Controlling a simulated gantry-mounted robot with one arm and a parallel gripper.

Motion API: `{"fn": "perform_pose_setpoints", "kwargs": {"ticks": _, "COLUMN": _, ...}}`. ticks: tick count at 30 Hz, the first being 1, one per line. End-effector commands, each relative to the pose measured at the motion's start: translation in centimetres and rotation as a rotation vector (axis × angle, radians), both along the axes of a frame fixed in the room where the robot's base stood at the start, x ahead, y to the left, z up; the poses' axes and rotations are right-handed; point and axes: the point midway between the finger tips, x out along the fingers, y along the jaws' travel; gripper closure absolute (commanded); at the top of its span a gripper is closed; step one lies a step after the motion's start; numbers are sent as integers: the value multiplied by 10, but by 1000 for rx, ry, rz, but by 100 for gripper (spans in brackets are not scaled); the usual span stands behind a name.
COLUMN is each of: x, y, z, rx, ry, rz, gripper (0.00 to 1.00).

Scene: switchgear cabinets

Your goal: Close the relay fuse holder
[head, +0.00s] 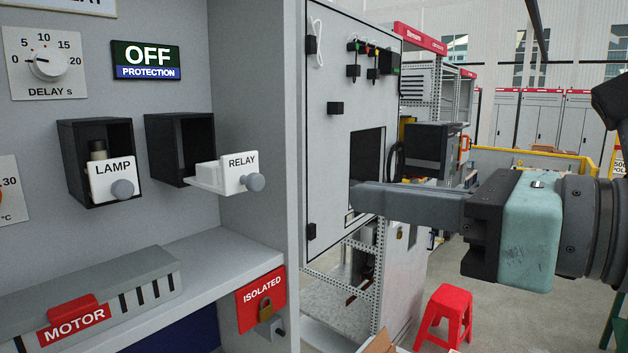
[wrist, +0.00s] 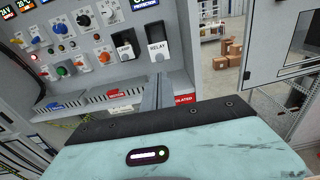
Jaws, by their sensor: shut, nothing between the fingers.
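The relay fuse holder (head: 228,173) is a white drawer with a grey round knob, labelled RELAY. It sticks out of its black housing (head: 181,145) on the panel, so it stands open. In the wrist view the relay holder (wrist: 157,47) shows above the fingers. My gripper (head: 358,197) is shut and empty. In the head view its fingers point left toward the panel, to the right of the relay knob and slightly lower, apart from it.
A grey ledge (head: 200,262) runs below the holders, with a red MOTOR label (head: 74,322) and a red ISOLATED plate with padlock (head: 262,299). The panel's side wall edge (head: 291,120) stands between the holder and an open cabinet door (head: 340,60). A red stool (head: 444,315) stands on the floor.

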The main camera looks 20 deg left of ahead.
Motion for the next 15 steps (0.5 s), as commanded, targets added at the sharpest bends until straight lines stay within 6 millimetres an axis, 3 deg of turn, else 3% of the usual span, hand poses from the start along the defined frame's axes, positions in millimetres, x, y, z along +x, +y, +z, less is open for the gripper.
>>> {"fn": "perform_pose_setpoints", "kwargs": {"ticks": 15, "x": 36, "y": 95, "z": -6, "rx": 3, "ry": 4, "rz": 9, "gripper": 100}}
